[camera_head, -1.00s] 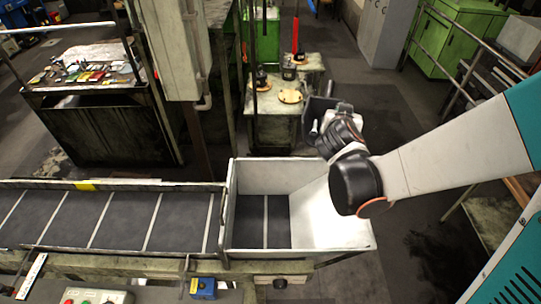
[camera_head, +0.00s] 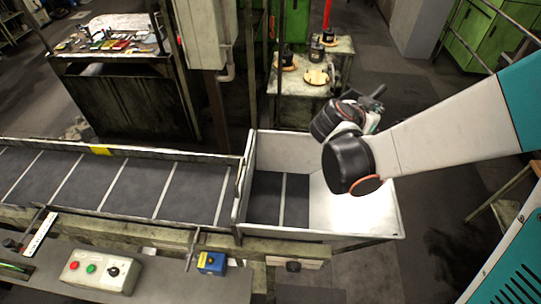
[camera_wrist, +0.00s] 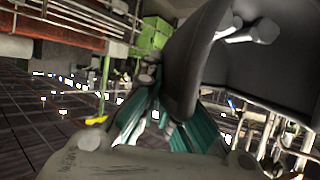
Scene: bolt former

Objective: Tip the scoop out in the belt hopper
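The belt hopper (camera_head: 352,206) is a pale open box at the right end of the belt. Dark belt shows on its floor and a white slope at its right. No bolts show in its visible part. My gripper (camera_head: 372,118) is above the hopper's back right edge, partly hidden by my wrist. In the wrist view, my gripper's teal fingers (camera_wrist: 162,112) are closed around the near end of the dark grey scoop (camera_wrist: 190,62). A few pale bolts (camera_wrist: 252,31) lie in the scoop. In the head view only a small dark part of the scoop (camera_head: 376,92) shows.
The slatted belt (camera_head: 120,185) runs left from the hopper. A control box with buttons (camera_head: 103,270) and a blue box (camera_head: 211,263) are in front. A small table (camera_head: 300,90) with round items stands behind the hopper, near a post.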

